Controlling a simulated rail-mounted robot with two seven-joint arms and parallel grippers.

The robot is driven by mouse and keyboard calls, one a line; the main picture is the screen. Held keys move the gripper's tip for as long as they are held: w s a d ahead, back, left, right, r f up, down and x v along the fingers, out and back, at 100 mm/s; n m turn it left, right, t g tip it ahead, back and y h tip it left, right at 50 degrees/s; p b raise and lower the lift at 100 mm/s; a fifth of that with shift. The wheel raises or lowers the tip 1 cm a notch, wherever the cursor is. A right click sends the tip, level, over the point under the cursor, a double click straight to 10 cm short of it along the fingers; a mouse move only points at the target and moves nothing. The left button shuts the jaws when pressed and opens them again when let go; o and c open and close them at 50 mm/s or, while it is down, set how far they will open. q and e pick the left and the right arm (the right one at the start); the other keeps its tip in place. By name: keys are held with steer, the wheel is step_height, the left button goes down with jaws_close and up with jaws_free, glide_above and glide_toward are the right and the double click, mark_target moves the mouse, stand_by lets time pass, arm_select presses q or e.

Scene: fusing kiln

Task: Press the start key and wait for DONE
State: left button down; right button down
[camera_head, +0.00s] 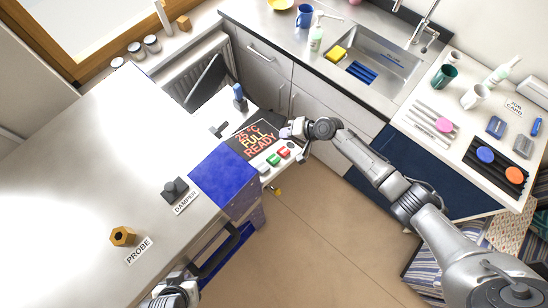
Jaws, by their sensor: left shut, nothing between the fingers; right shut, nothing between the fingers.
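The kiln's control panel has a dark display (256,139) reading "25 °C FULL READY" in orange-red letters. Beside it is a row of keys: a green key (273,159), a red key (284,152) and pale keys at the ends. Key labels are too small to read, so I cannot tell which is start. My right gripper (287,131) is shut and empty at the panel's upper right edge, near the display and beyond the red key; contact cannot be told. My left gripper (172,297) is shut and empty at the bottom edge, partly cut off, far from the keys.
A damper knob (174,190) and a brass probe fitting (122,236) stand on the pale kiln top. A blue section (225,180) lies beside the panel. A sink (370,62) is at the back, and a cluttered side table (420,131) is at the right. Open floor lies between.

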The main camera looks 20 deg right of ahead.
mark_target(278, 156)
arm_select(q)
steer(key=shift+f, duration=0.1)
arm_select(e)
steer(key=shift+f, duration=0.15)
